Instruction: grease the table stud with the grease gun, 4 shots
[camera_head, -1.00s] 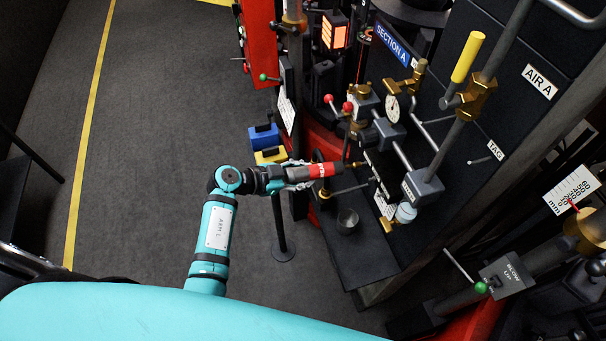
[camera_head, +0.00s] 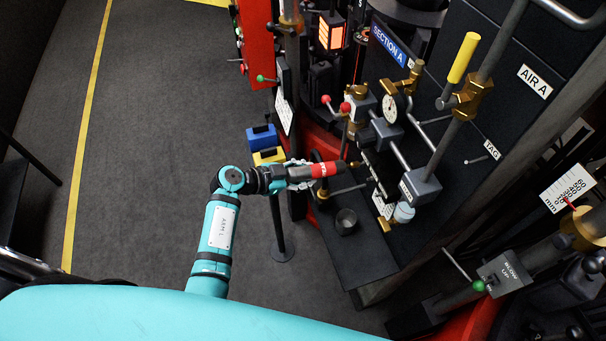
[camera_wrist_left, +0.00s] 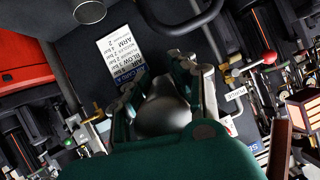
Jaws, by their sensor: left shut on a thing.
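The grease gun (camera_head: 325,169) is a red and black cylinder, held roughly level at the front of the machine. My left gripper (camera_head: 299,173) is shut around its near part, and the red end points right toward the machine. In the left wrist view the fingers (camera_wrist_left: 165,82) stand on both sides of a dark, rounded body of the gun (camera_wrist_left: 163,112). A small brass piece (camera_head: 356,164) lies just beyond the gun's far end. I cannot tell whether it is the table stud or whether the gun touches it. My right gripper is not in view.
A small dark cup (camera_head: 346,221) stands on a black shelf (camera_head: 365,258) below the gun. A pressure gauge (camera_head: 390,108), levers and pipes crowd the machine above and right. A blue box (camera_head: 262,137) and a yellow box (camera_head: 269,156) are behind my gripper. The floor at left is clear.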

